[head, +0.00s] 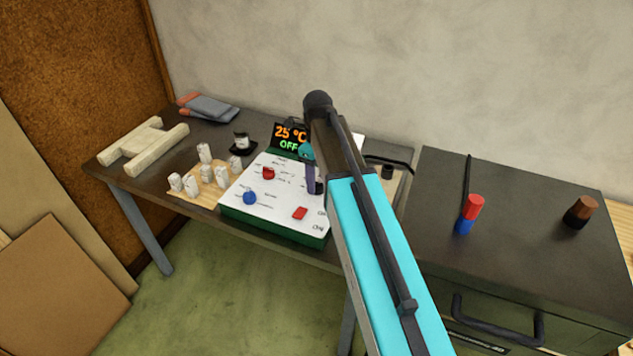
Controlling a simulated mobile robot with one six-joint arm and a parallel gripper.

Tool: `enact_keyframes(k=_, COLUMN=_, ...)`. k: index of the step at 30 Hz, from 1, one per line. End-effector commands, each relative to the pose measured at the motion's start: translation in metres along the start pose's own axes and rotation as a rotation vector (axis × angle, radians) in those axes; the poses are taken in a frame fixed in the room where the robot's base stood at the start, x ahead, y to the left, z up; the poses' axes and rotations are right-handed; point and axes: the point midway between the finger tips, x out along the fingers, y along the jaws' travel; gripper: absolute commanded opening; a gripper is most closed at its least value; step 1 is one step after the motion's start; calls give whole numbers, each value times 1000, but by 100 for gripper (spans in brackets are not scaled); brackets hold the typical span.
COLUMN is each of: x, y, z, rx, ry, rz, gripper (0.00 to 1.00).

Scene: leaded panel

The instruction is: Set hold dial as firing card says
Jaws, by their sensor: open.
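A white-topped control box (283,222) with green sides stands on the dark table. Its top carries a red knob (268,173), a blue knob (250,197) and a red rectangular switch (300,213). The printed labels are too small to read, so I cannot tell which knob is the hold dial. A display (290,138) at its back reads 25 °C and OFF. My gripper (314,187) is open over the right part of the panel, right of the red knob and apart from both knobs. My arm hides the panel's right edge. I cannot make out a firing card.
Several white pieces stand on a wooden board (190,194) left of the box. Pale bars (157,147) and gloves (208,107) lie farther left. A dark cabinet (530,235) on the right bears a red-and-blue cylinder (469,214) and a brown one (580,211).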

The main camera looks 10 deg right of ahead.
Motion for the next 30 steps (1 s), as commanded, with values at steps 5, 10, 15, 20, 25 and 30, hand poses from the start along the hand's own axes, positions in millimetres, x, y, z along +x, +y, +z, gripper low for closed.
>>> enact_keyframes(k=5, x=-18, y=-1, z=1, rx=0, ry=-2, rz=-2, gripper=51)
enact_keyframes(k=10, x=-37, y=-1, z=1, rx=0, ry=-2, rz=-2, gripper=51)
enact_keyframes(k=15, x=-56, y=-1, z=1, rx=0, ry=-3, rz=-3, gripper=51)
enact_keyframes(k=20, x=-74, y=-2, z=1, rx=0, ry=-3, rz=-3, gripper=51)
enact_keyframes(k=25, x=-94, y=-2, z=1, rx=0, ry=-3, rz=-3, gripper=51)
enact_keyframes(k=30, x=-111, y=-2, z=2, rx=0, ry=-3, rz=-3, gripper=51)
